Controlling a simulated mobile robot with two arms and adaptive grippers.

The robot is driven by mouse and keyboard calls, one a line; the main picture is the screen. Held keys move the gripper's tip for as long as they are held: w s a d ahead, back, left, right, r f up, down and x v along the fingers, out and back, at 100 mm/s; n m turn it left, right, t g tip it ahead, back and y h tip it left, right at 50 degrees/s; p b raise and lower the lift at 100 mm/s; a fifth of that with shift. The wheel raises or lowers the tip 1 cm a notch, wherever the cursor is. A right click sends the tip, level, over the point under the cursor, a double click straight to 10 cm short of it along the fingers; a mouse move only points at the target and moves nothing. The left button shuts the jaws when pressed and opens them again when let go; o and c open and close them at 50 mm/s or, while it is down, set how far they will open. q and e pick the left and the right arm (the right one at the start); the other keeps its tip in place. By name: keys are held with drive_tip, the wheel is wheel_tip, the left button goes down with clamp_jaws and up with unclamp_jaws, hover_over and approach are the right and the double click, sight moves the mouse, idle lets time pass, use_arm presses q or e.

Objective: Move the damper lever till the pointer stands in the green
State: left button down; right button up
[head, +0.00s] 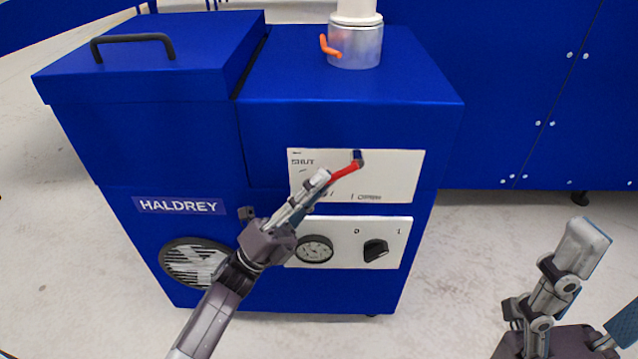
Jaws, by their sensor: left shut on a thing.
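The red damper lever (343,172) slants down and left from a dark pivot on a white plate (398,178) on the blue machine's front. The plate reads SHUT at upper left and apparently OPEN at the lower edge. My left gripper (320,182) is shut on the lever's lower left end and covers it and part of the plate. A round dial (314,249) sits on the panel below, partly behind my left gripper. Its pointer and any green zone are too small to make out. My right gripper (606,284) is open and empty at the lower right, away from the machine.
A black knob (376,250) sits right of the dial, between marks 0 and 1. A metal collar (356,48) with a small orange handle (329,46) stands on top of the machine. Blue cabinets (540,100) stand behind at the right. The floor between machine and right gripper is clear.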

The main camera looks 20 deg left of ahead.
use_arm(q)
drive_tip(key=shift+f, duration=0.1)
drive_tip(key=c, duration=2.3)
unclamp_jaws()
drive_tip(key=v, duration=1.2)
drive_tip(key=shift+s, duration=0.1)
